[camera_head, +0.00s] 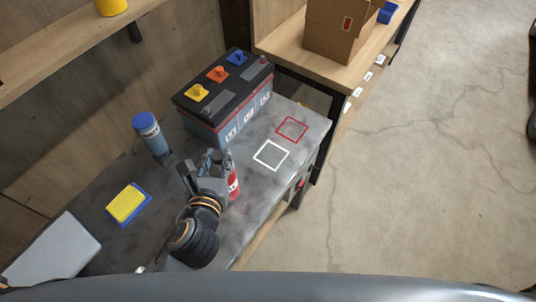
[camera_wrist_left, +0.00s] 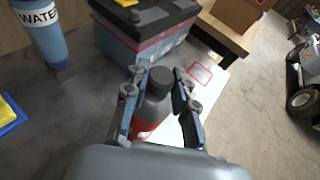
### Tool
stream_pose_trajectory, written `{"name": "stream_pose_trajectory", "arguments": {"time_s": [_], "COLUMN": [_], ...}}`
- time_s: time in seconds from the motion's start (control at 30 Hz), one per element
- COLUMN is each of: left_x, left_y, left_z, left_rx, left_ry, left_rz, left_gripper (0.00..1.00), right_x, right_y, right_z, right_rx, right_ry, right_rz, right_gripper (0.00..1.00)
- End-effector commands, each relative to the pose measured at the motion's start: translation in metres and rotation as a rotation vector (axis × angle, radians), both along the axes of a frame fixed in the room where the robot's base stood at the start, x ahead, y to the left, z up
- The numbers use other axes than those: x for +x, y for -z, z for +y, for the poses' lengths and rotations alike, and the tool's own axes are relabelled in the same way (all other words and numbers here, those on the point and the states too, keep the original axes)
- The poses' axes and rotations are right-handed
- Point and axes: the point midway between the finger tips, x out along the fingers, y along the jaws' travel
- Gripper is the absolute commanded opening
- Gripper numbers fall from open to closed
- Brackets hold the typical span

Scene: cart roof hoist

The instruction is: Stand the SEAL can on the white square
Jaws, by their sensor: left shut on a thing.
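A can with a red body (camera_head: 233,187) and a grey top is in my left gripper (camera_head: 217,163), above or on the grey bench; I cannot tell whether its base touches. In the left wrist view the can (camera_wrist_left: 158,98) stands between the two fingers, dark cap up, and the fingers are shut on it. Its label is too small to read. The white square (camera_head: 271,154), an outline on the bench, lies to the right of and beyond the can, apart from it and empty. My right gripper is not in view.
A large battery (camera_head: 222,100) with coloured caps stands behind the square. A red square outline (camera_head: 292,129) lies beside it. A blue WATER bottle (camera_head: 150,135) and a yellow and blue sponge (camera_head: 127,205) are left. A cardboard box (camera_head: 340,30) stands on another table.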

Motion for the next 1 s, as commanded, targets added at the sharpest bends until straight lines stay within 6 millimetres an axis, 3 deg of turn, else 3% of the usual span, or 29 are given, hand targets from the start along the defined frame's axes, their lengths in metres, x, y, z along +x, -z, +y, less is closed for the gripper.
{"name": "stream_pose_trajectory", "arguments": {"time_s": [0.3,0.6,0.8,1.0], "left_x": [0.057,0.086,0.091,0.093], "left_y": [-0.036,-0.085,-0.108,-0.115], "left_z": [-0.102,-0.199,-0.237,-0.249], "left_rx": [-0.003,0.0,0.0,0.001], "left_ry": [0.118,0.267,0.329,0.353], "left_rz": [-0.015,-0.013,-0.01,-0.007], "left_gripper": [0.0,0.0,0.0,0.0], "right_x": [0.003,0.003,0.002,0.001], "right_y": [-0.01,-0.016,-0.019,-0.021], "right_z": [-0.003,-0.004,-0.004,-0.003], "right_rx": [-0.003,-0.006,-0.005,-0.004], "right_ry": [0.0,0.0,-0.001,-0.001], "right_rz": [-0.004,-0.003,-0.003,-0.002], "right_gripper": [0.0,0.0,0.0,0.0]}}
